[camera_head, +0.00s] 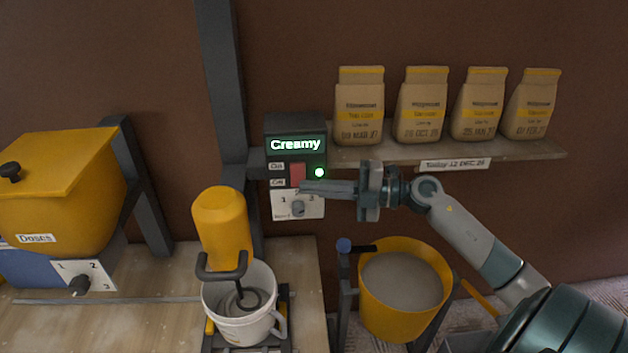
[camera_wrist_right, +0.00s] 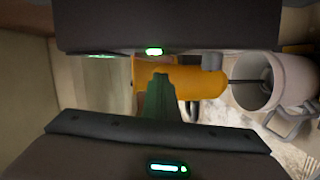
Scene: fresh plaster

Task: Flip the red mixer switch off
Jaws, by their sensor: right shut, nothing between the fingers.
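The red switch (camera_head: 297,174) sits on the dark control box (camera_head: 292,128), between small labels at its left and a lit green lamp (camera_head: 319,172) at its right. The box display glows "Creamy". My right gripper (camera_head: 304,187) is shut and empty, its fingertips at the lower part of the switch; I cannot tell whether they touch. The fingers partly cover the box below the switch. The yellow mixer (camera_head: 220,225) hangs over a white bucket (camera_head: 241,325), its whisk in it; the mixer also shows in the right wrist view (camera_wrist_right: 200,80). My left gripper is not in view.
A numbered dial (camera_head: 298,208) is just below the switch. A shelf (camera_head: 450,152) with several paper bags is up right. A yellow bucket (camera_head: 375,320) of grey plaster stands below my right arm. A yellow dosing hopper (camera_head: 65,185) with a dial is at left.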

